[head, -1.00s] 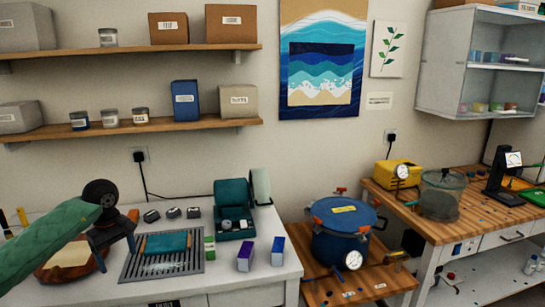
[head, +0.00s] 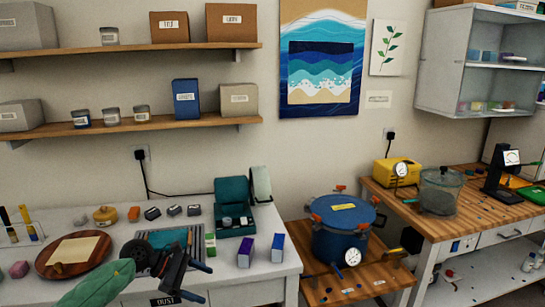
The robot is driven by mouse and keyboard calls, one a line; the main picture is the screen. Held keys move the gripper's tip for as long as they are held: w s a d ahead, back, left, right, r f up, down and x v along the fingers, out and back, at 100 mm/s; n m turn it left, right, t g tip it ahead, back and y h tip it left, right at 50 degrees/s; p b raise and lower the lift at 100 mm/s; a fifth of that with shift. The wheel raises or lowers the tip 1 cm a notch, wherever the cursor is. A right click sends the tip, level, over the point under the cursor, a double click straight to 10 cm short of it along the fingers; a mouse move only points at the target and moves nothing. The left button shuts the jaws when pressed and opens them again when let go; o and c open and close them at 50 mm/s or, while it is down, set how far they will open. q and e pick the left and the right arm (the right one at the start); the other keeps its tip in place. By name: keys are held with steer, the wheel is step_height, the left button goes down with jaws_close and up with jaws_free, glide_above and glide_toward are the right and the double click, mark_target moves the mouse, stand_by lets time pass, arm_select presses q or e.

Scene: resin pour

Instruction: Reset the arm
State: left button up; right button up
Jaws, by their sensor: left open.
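My left arm in its green sleeve (head: 97,287) comes in at the bottom left. My left gripper (head: 197,281) is open and empty in front of the white bench's front edge. Its two fingers point right, apart from each other. The gripper and wrist hide part of the grey slatted tray (head: 218,262) and the teal block (head: 165,239) on it. My right gripper is not in view.
A round wooden board (head: 48,270) with a pale sheet lies at the left. A teal open case (head: 233,222) and small boxes stand right of the tray. A blue pressure pot (head: 340,243) stands on the lower wooden stand. Two shelves (head: 150,125) hang above.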

arm_select(q)
steer(key=d+n+t+h, duration=0.4)
steer(key=d+n+h, duration=0.1)
steer(key=d+n, duration=0.2)
steer(key=s+a+f+n+t+y, duration=0.25)
steer(key=f+n+y, duration=0.25)
steer(key=f+n, duration=0.5)
steer(key=s+a+f+n+t+y, duration=0.2)
steer(key=s+f+n+t+y, duration=0.25)
steer(key=n, duration=0.95)
steer(key=s+a+f+n+t+y, duration=0.1)
steer(key=a+f+n+t+y, duration=0.15)
steer(key=f+n+y, duration=0.6)
steer(key=s+d+f+n+g+h, duration=0.1)
steer(key=s+f+n+g, duration=0.3)
steer(key=s+f, duration=0.3)
steer(key=s+d+f+n+g+h, duration=0.1)
steer(key=s+f+n+g, duration=0.4)
steer(key=s, duration=0.9)
steer(key=s+d+f+n+g, duration=0.2)
steer(key=s+f+n+g, duration=0.2)
steer(key=s+f, duration=0.6)
steer(key=shift+s+d+n+h, duration=0.25)
steer(key=shift+n+h, duration=0.15)
steer(key=shift+n, duration=0.25)
steer(key=shift+g, duration=0.25)
